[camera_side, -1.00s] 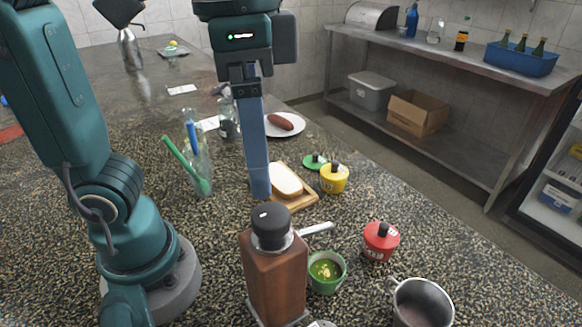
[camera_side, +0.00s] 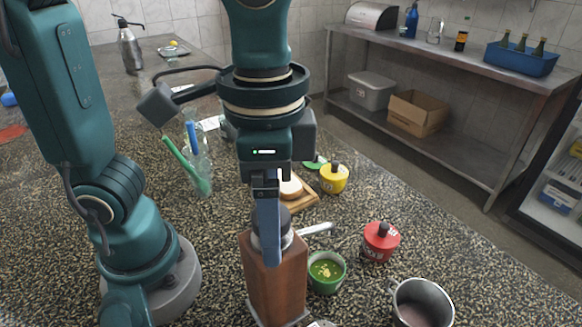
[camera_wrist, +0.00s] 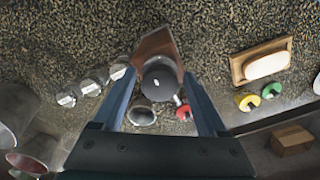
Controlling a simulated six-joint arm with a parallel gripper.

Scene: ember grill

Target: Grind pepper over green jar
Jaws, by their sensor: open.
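The pepper mill (camera_side: 276,285) stands upright, with a square brown wooden body and a dark round cap. My gripper (camera_side: 270,258) points down over it, fingers open on either side of the dark cap (camera_wrist: 160,80) in the wrist view. I cannot tell whether they touch it. The green jar (camera_side: 327,287) stands lidless just right of the mill, with green contents and pale bits showing. A green lid (camera_side: 313,166) with a dark knob lies farther back. I cannot make out the green jar in the wrist view.
A red lidded jar (camera_side: 380,242) and a metal pot (camera_side: 421,303) stand right of the green jar. A yellow jar (camera_side: 334,180) and bread on a wooden board (camera_side: 303,204) are behind. Several metal-topped containers (camera_wrist: 92,82) are near the mill.

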